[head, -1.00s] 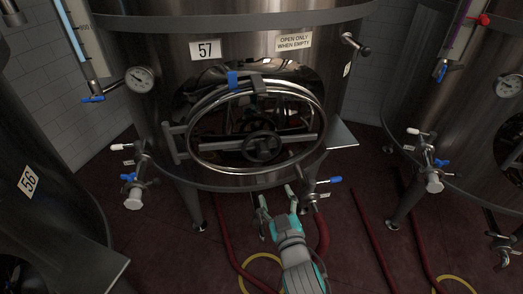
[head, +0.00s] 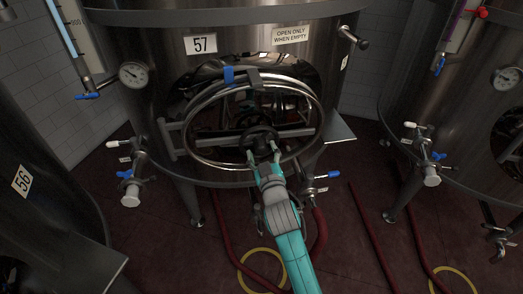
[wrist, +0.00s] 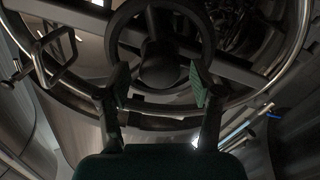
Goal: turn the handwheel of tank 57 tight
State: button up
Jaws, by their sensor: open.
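Tank 57 (head: 120,40) stands in the middle of the head view, with its number plate (head: 201,44) on the front. Its round manway has a bright metal ring and a cross bar (head: 294,133). The black handwheel (head: 243,139) sits at the middle of that bar; in the wrist view its rim and hub (wrist: 160,72) are at the top centre. My gripper (head: 263,158) is open at the lower edge of the handwheel. In the wrist view its fingertips (wrist: 157,88) are apart, either side of the wheel's lower part. Whether they touch it I cannot tell.
A side shelf plate (head: 340,131) juts out right of the manway. A blue-handled valve (head: 334,175) is right of my arm. Red hoses (head: 226,230) and a yellow coil (head: 247,281) lie on the floor. Tank 56 (head: 40,200) stands at left, another tank at right.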

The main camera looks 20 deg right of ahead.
jog(key=shift+w, duration=0.5)
grip_shut()
